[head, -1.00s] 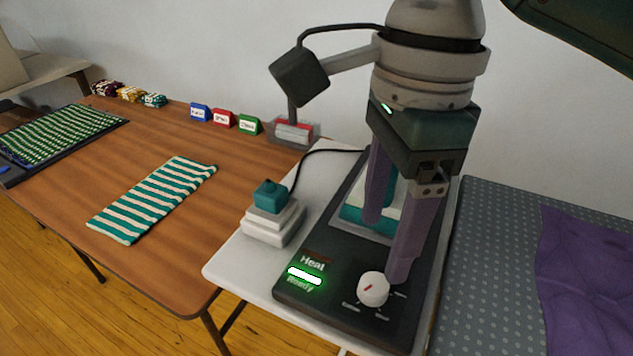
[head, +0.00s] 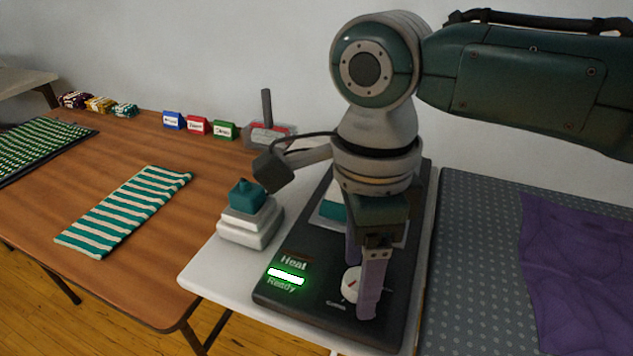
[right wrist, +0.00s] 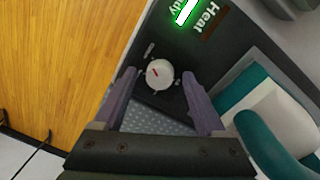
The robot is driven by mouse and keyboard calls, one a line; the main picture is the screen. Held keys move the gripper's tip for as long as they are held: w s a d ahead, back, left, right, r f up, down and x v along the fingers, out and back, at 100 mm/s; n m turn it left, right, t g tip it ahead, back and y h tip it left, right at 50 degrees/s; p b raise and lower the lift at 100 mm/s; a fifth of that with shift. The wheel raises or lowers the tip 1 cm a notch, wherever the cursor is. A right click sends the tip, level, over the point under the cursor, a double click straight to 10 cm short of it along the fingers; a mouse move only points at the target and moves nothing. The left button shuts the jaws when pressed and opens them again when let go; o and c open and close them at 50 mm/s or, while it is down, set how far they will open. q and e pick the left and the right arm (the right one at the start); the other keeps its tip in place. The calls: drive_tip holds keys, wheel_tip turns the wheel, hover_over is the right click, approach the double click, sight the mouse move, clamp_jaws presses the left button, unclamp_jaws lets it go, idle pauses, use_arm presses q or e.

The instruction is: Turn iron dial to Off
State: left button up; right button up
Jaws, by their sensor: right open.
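The iron dial (head: 351,283) is a white round knob with a red mark, on the front of a black panel (head: 275,298). Its small surrounding labels are too blurred to read. My right gripper (head: 359,290) is open over the dial, and one finger partly hides it in the head view. In the right wrist view the dial (right wrist: 160,74) lies between the two purple fingertips (right wrist: 158,76), with a visible gap at each side; I cannot tell whether they reach its height. A lit green bar (head: 286,276) sits between "Heat" and "Ready". My left gripper is out of view.
A teal-and-white iron-like object (right wrist: 270,120) sits on the panel behind the dial. A white stepped block with a teal top (head: 248,222) stands left of the panel. A striped cloth (head: 125,212) lies on the wooden table; a purple cloth (head: 570,270) lies right.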

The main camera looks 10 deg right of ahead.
drive_tip(key=shift+c, duration=0.2)
clamp_jaws()
idle(0.3)
